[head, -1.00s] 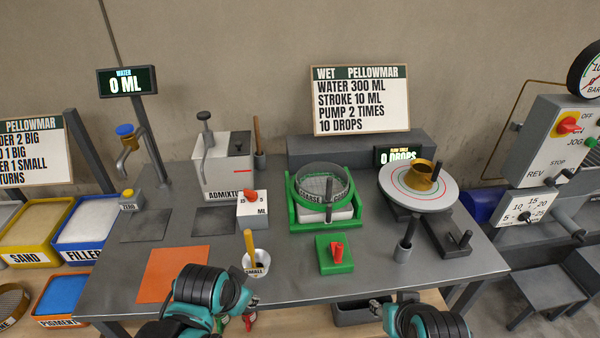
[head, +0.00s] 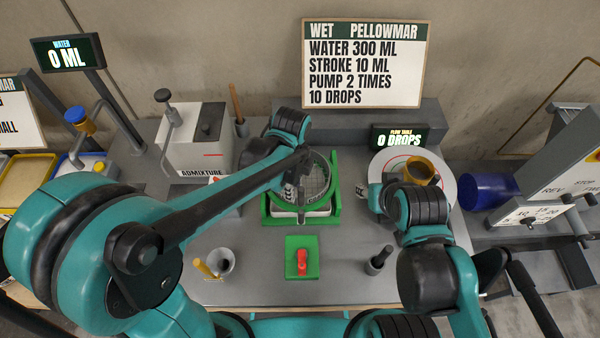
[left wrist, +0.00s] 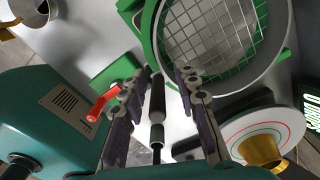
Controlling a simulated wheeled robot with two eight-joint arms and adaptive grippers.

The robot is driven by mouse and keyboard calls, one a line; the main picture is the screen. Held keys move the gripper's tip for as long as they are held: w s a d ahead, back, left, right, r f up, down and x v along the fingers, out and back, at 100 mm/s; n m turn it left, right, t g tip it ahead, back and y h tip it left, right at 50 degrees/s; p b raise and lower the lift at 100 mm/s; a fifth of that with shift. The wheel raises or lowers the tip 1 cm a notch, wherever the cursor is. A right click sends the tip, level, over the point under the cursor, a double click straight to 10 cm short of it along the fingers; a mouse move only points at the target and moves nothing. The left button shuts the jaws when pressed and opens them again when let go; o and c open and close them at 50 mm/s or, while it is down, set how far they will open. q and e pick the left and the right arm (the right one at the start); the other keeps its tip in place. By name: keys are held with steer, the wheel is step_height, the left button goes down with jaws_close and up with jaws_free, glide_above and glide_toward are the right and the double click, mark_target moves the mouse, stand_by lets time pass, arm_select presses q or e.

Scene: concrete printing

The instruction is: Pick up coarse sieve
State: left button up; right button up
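The coarse sieve (head: 320,178) is a round wire mesh in a rim, sitting in a green stand (head: 335,205) on the grey table. My left arm covers part of it in the head view. In the left wrist view the sieve mesh (left wrist: 205,40) fills the upper right. My left gripper (left wrist: 164,76) is open there, its fingers either side of a dark upright handle (left wrist: 157,100). I cannot tell if they touch it. My right gripper (head: 364,193) is right of the stand, mostly hidden by its own wrist; its fingers are too small to read.
A green block with a red lever (head: 302,262) stands in front of the sieve stand. The flow table (head: 453,190) with a brass cone (head: 419,171) is to the right. The admixture box (head: 195,143), a small cup (head: 222,262) and a dark-handled holder (head: 378,261) stand nearby.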

mark_target(294, 203)
arm_select(q)
step_height(294, 203, down, 5)
steer(key=shift+f+b, duration=0.1)
steer(key=shift+b, duration=0.65)
steer(key=shift+f, duration=0.4)
jaws_close()
